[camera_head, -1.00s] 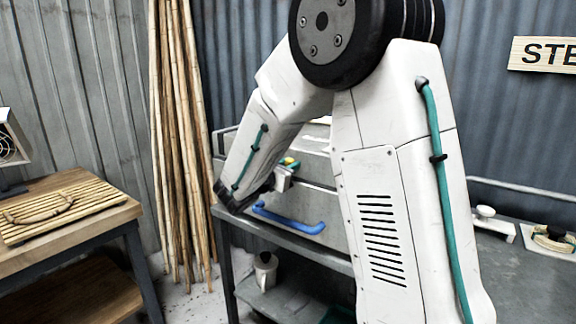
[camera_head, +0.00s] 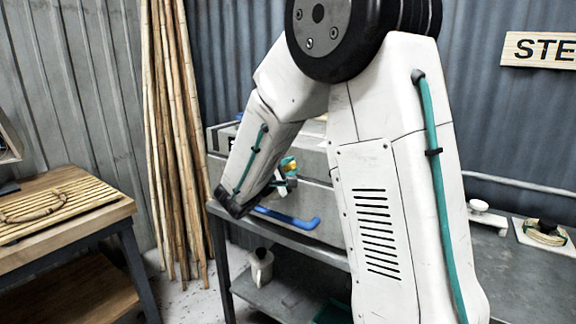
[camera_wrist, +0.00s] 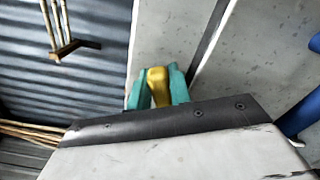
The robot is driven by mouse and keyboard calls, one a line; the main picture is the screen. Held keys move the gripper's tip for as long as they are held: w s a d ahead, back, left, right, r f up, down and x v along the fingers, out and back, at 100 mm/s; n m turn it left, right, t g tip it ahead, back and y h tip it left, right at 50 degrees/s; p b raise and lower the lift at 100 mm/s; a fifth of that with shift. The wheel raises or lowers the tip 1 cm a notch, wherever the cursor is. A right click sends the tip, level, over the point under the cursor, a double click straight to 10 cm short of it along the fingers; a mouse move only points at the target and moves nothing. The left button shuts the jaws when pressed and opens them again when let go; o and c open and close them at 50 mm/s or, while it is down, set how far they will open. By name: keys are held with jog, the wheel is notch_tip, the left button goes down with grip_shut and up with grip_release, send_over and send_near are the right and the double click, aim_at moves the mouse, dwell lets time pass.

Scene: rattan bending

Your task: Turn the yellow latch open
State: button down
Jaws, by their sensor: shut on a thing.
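The yellow latch (camera_wrist: 157,86) sits between the two teal fingertips of my gripper (camera_wrist: 158,90) in the wrist view. The gripper is shut on it. In the head view the yellow latch (camera_head: 289,163) shows as a small spot at the front of a grey box (camera_head: 318,163), with my gripper (camera_head: 287,172) at it. My forearm hides part of the box and most of the gripper. The lower end of the latch is hidden in the wrist view by my wrist plate.
A blue handle (camera_head: 290,218) runs along the box front, below the latch. The box stands on a dark metal bench (camera_head: 525,270). Bamboo poles (camera_head: 175,130) lean at the left wall. A wooden table (camera_head: 75,225) stands at the left. A white jug (camera_head: 261,266) is on the shelf below.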

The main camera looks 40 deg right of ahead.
jog(key=m, duration=0.2)
jog(key=f+m, duration=0.1)
jog(key=m, duration=0.2)
jog(key=shift+s+f, duration=0.15)
jog(key=shift+m, duration=0.3)
dwell(0.3)
jog(key=c, duration=1.3)
grip_release()
